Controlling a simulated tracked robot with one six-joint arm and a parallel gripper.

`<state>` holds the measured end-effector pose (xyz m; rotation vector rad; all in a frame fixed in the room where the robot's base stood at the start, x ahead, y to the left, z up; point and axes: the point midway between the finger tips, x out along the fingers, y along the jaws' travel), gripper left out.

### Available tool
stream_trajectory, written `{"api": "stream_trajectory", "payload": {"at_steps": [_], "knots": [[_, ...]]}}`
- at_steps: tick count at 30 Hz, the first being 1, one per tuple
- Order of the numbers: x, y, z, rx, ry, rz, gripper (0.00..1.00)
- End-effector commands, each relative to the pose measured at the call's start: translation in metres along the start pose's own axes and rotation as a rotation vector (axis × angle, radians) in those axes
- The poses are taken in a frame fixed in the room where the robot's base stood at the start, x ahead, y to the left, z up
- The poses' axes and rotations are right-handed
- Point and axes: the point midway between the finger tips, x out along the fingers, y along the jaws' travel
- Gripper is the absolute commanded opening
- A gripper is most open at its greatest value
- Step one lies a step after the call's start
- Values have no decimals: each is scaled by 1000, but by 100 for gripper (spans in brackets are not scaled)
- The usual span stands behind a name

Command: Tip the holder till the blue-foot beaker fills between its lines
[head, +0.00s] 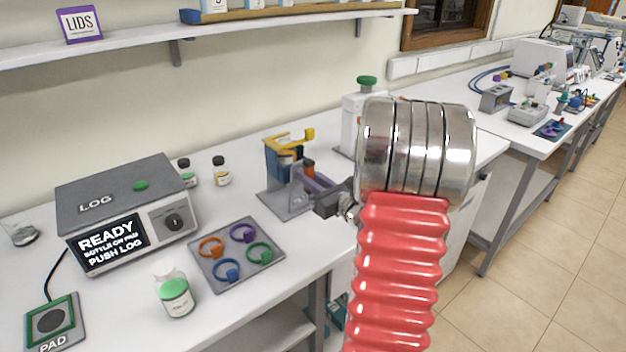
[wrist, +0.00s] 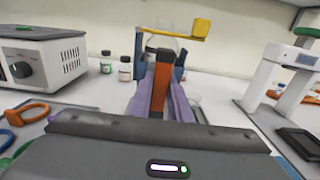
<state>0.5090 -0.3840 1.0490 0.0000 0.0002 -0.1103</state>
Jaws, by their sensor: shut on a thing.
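The holder (head: 283,163) is a blue frame with a yellow arm on top, standing on a grey base plate at the back of the bench. In the wrist view its yellow arm (wrist: 187,30) stretches right above the fingers. My gripper (head: 316,182) has purple fingers and is shut on an orange handle with a dark top (wrist: 161,80) at the holder. A clear glass vessel (head: 298,199) stands on the base plate, partly behind my fingers. I cannot make out a blue foot, its lines or its liquid level.
The LOG box (head: 128,208) stands left, with two small bottles (head: 220,172) beside it. A white stand (wrist: 285,85) is close on the right.

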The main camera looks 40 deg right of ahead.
Motion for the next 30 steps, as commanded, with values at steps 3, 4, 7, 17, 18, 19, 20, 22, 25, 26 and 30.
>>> {"api": "stream_trajectory", "payload": {"at_steps": [3, 4, 7, 17, 18, 19, 20, 22, 25, 26, 30], "knots": [[0, 0, 0, 0, 0, 0, 0], [0, 0, 0, 0, 0, 0, 0], [0, 0, 0, 1, 0, 0, 0], [0, 0, 0, 177, 0, -1, 0], [0, 0, 0, 209, 0, -1, 0], [0, 0, 0, 232, 0, -1, 0], [0, 0, 0, 256, 0, -1, 0], [0, 0, 0, 312, 0, -1, 0], [0, 0, 0, 390, 0, -1, 0], [0, 0, 0, 413, 0, -1, 0], [0, -1, 0, 524, 0, -2, 0]]}}
